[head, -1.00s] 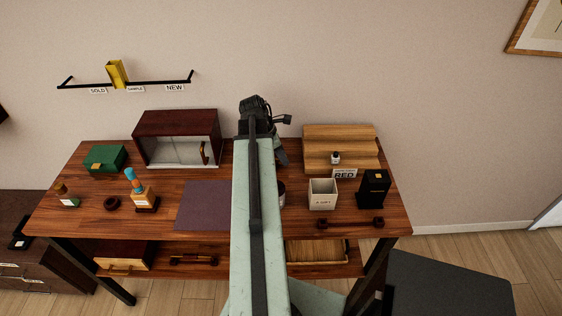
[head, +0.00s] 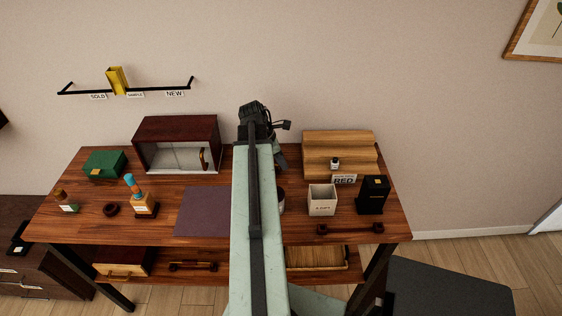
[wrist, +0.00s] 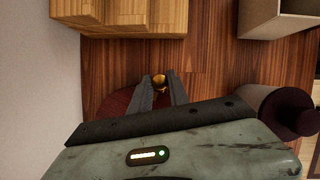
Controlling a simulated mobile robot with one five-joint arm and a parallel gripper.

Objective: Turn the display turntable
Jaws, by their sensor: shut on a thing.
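The display turntable (wrist: 115,102) shows in the wrist view as a dark red round disc on the wooden table, partly covered by my gripper. A small gold knob (wrist: 159,78) stands up at its far side, between my fingertips. My gripper (wrist: 160,88) is shut on this knob, a finger on each side. In the head view my own arm hides the turntable, and I cannot make out the fingers there.
A stepped wooden stand (head: 340,143) is close to the gripper, also in the wrist view (wrist: 130,18). A cream bin (head: 322,200), a black box (head: 373,195) and a dark-topped jar (wrist: 290,110) stand nearby. A glass-fronted cabinet (head: 178,128) is left of my arm.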

